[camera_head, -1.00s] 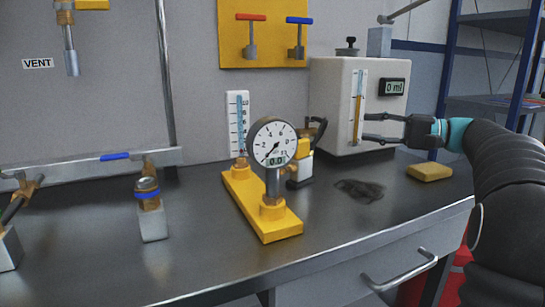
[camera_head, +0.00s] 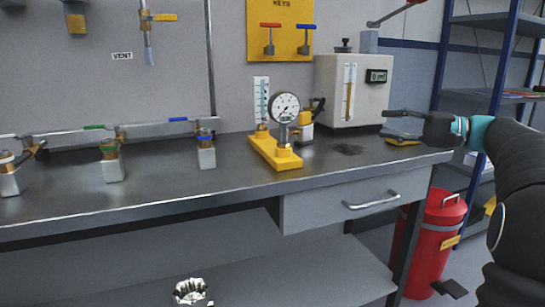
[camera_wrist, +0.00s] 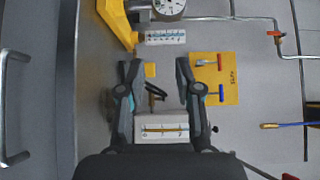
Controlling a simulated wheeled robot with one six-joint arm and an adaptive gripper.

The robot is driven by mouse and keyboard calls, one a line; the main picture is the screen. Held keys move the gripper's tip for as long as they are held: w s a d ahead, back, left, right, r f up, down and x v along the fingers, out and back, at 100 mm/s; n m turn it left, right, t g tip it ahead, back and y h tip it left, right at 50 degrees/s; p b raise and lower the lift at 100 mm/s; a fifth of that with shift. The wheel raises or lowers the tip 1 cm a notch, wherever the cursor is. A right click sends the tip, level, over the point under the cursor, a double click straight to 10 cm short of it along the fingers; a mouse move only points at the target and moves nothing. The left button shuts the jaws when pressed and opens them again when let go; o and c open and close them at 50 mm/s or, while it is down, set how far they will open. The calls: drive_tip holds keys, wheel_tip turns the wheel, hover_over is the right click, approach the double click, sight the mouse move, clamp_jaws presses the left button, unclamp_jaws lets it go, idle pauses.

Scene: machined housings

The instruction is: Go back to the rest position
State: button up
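My gripper (camera_head: 392,124) is at the right in the head view, at the end of my black arm, in front of the right end of the workbench. In the wrist view my gripper (camera_wrist: 158,68) has its two fingers spread well apart with nothing held between them. Beyond the fingers in that view are a white gauge box (camera_wrist: 163,122) and a yellow key board (camera_wrist: 228,78) on the wall.
The workbench (camera_head: 230,185) carries a yellow-based dial gauge (camera_head: 275,153), the white box (camera_head: 345,108), a yellow sponge-like block (camera_head: 402,141) and several valve fittings. A red bin (camera_head: 435,240) stands on the floor below. Blue shelving (camera_head: 445,60) is at the right.

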wheel_tip(320, 180, down, 12)
drive_tip(key=w+d+f+m+h, duration=0.1)
drive_tip(key=d+m+h, duration=0.1)
drive_tip(key=m+h, duration=0.25)
drive_tip(key=s+a+f+g+h, duration=0.1)
drive_tip(key=s+a+f+h, duration=0.1)
drive_tip(key=s+f+h, duration=0.35)
drive_tip(key=s+a+f+n+h, duration=0.2)
drive_tip(key=s+a+f+n, duration=0.1)
drive_tip(key=s, duration=0.6)
drive_tip(key=s+a+f+n+h, duration=0.2)
drive_tip(key=s+a+f+n, duration=0.1)
drive_tip(key=s, duration=0.6)
drive_tip(key=s+a+f+n+h, duration=0.2)
drive_tip(key=s+a, duration=0.3)
drive_tip(key=s, duration=0.4)
drive_tip(key=shift+s+f+n+h, duration=0.3)
drive_tip(key=shift+f+n, duration=0.25)
drive_tip(key=shift+f, duration=0.2)
